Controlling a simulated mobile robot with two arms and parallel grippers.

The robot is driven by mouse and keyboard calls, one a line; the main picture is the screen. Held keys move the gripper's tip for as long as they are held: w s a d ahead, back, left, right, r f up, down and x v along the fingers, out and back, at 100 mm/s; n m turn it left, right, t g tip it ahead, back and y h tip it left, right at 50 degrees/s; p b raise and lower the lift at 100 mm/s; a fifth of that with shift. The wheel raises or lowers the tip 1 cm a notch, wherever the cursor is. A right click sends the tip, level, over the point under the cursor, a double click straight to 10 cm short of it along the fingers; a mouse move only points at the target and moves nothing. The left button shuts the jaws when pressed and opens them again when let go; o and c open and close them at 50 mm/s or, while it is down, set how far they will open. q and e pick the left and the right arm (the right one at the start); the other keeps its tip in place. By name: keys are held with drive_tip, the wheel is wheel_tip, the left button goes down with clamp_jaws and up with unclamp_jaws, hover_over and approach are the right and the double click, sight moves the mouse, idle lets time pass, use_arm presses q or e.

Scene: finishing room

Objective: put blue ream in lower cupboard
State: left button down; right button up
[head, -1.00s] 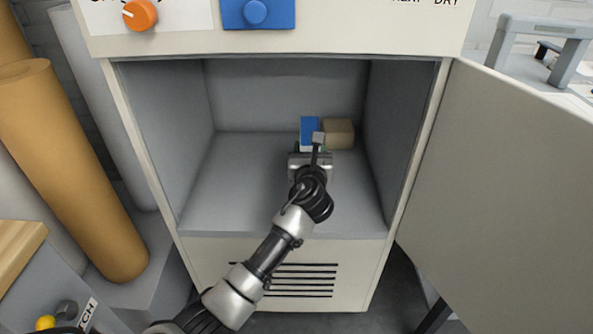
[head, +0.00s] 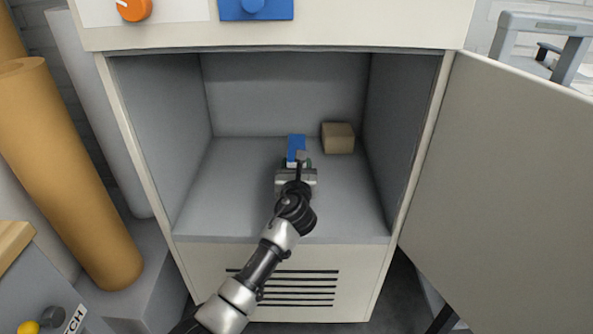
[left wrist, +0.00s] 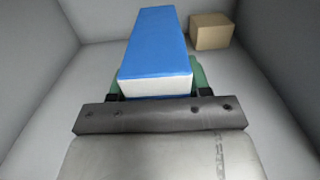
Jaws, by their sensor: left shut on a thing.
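The blue ream (head: 296,146) is a blue block with a white end face, inside the open lower cupboard (head: 200,207). My left gripper (head: 296,162) reaches in from the front and is shut on the near end of the ream. In the left wrist view the ream (left wrist: 158,45) extends away from my gripper (left wrist: 155,92), with a finger on each side. I cannot tell whether the ream's underside touches the cupboard floor. My right gripper does not show.
A brown box (head: 338,138) stands at the back right of the cupboard, right of the ream. The cupboard door (head: 495,170) is swung open to the right. The cupboard floor left of the ream is clear. Brown rolls (head: 70,170) stand outside on the left.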

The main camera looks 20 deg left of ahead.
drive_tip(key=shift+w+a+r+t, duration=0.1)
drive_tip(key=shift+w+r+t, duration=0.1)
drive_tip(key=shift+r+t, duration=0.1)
use_arm(q)
drive_tip(key=c, duration=0.5)
unclamp_jaws()
drive_tip(key=shift+f, duration=0.1)
drive_tip(key=p+v, duration=0.3)
drive_tip(key=v, duration=0.9)
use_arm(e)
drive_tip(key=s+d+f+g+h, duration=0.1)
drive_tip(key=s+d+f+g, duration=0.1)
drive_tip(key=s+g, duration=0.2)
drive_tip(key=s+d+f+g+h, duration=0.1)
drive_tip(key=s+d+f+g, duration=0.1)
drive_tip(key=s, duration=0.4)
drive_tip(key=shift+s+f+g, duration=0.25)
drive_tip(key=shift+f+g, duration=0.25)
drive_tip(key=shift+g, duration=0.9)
